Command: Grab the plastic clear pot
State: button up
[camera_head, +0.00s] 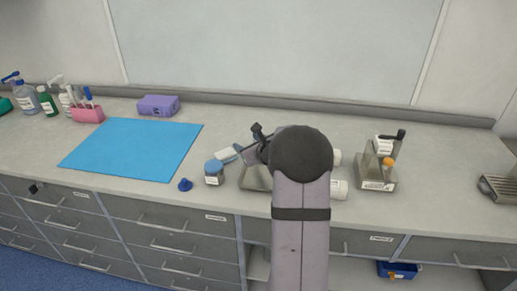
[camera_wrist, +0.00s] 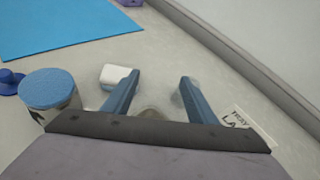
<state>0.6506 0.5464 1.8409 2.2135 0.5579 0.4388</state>
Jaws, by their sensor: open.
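A small clear pot with a blue lid (camera_head: 214,172) stands upright on the counter, just left of my arm. It also shows in the wrist view (camera_wrist: 52,92), at the left, beside and outside my left finger. My gripper (camera_wrist: 158,77) is open, and no object is clearly held between its two blue fingers. A rounded grey-brown thing (camera_wrist: 151,113) shows low between the fingers, partly hidden by the gripper body; I cannot tell what it is. In the head view my arm hides most of the gripper.
A white block-like item (camera_wrist: 116,75) lies near the left finger. A blue cap-like piece (camera_head: 185,185) sits left of the pot. A blue mat (camera_head: 130,150) lies further left. A tray (camera_head: 256,178) is partly behind my arm. A holder with bottles (camera_head: 377,172) stands right.

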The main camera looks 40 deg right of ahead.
jog(key=d+m, duration=0.1)
jog(key=d, duration=0.1)
jog(key=s+d+f+m+h, duration=0.2)
jog(key=d+m, duration=0.1)
jog(key=shift+d, duration=0.35)
jog(key=shift+p+x, duration=1.5)
jog(key=shift+x, duration=1.45)
jog(key=shift+w+f, duration=0.2)
jog(key=shift+w, duration=0.6)
jog(key=c, duration=1.2)
